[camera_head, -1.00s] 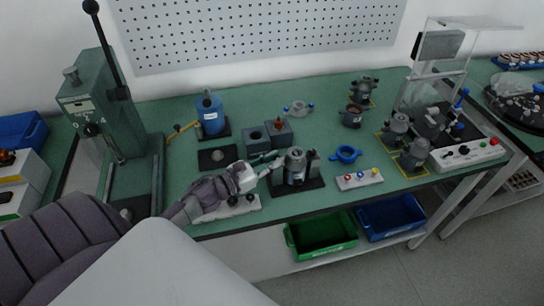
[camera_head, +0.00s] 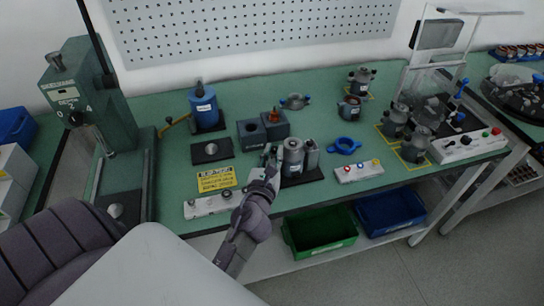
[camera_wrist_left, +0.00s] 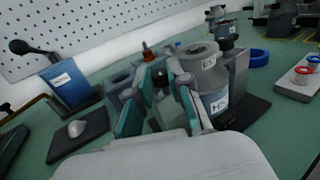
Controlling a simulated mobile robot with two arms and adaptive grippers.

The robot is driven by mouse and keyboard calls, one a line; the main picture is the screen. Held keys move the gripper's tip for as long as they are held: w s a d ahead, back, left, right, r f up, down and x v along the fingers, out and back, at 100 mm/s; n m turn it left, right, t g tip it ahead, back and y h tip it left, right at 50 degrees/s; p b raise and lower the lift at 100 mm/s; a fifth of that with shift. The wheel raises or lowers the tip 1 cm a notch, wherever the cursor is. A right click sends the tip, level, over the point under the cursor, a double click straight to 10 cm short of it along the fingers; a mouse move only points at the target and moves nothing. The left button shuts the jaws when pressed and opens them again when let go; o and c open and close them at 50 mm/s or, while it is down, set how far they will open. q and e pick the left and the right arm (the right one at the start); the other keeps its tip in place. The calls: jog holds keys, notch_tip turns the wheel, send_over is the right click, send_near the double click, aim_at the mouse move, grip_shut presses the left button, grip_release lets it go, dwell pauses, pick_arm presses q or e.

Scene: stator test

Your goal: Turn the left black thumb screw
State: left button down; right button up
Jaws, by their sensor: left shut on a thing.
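The grey stator (camera_head: 293,152) stands upright in a fixture on a black base plate (camera_head: 305,179) near the table's front edge. It also shows in the left wrist view (camera_wrist_left: 203,75), with a white label. My left gripper (camera_head: 270,160) is at the left side of this fixture. In the left wrist view, the teal-padded fingers (camera_wrist_left: 160,95) stand on either side of a small black knob (camera_wrist_left: 160,77), apparently the left thumb screw, and are shut on it. The fingers hide most of the screw. My right gripper is not in view.
A button box (camera_head: 212,205) and a yellow sign (camera_head: 216,179) are left of my gripper. Another button box (camera_head: 359,172) and a blue ring (camera_head: 344,146) are to the right. Grey blocks (camera_head: 251,133) stand close behind. A green bin (camera_head: 320,234) is below the table edge.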

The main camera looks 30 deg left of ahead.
pick_arm(q)
jog(key=shift+y, duration=0.3)
jog(key=c, duration=1.1)
grip_release()
jog(key=shift+o, duration=0.2)
